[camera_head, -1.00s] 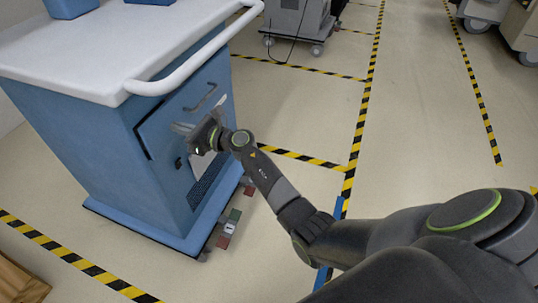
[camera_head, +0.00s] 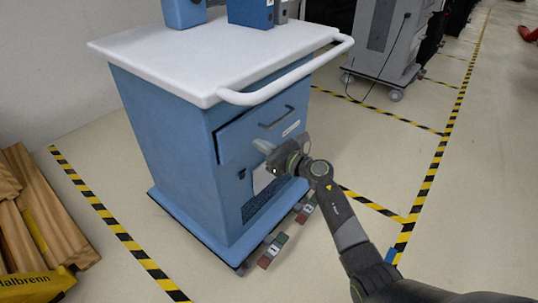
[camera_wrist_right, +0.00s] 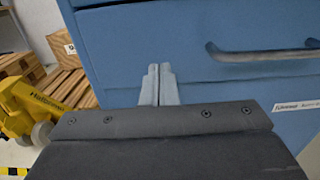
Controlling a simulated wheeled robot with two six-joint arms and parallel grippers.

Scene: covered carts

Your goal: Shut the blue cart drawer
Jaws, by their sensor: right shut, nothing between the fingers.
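The blue cart (camera_head: 165,140) stands left of centre in the head view with a white top and a curved white push rail. Its blue drawer (camera_head: 240,135) has a dark bar handle and a white label; its left edge appears to stand slightly proud of the cart body. My right gripper (camera_head: 266,148) is shut and empty at the lower part of the drawer front. In the right wrist view its closed fingertips (camera_wrist_right: 159,72) are in front of the drawer face, left of the handle (camera_wrist_right: 260,54). I cannot tell if they touch it. My left gripper is not in view.
Blue containers (camera_head: 250,12) stand on the cart top. Wooden pallets (camera_head: 45,215) and a yellow pallet truck (camera_head: 35,286) are at the left. A grey cart (camera_head: 385,40) stands behind. The floor to the right is mostly clear, with striped tape lines.

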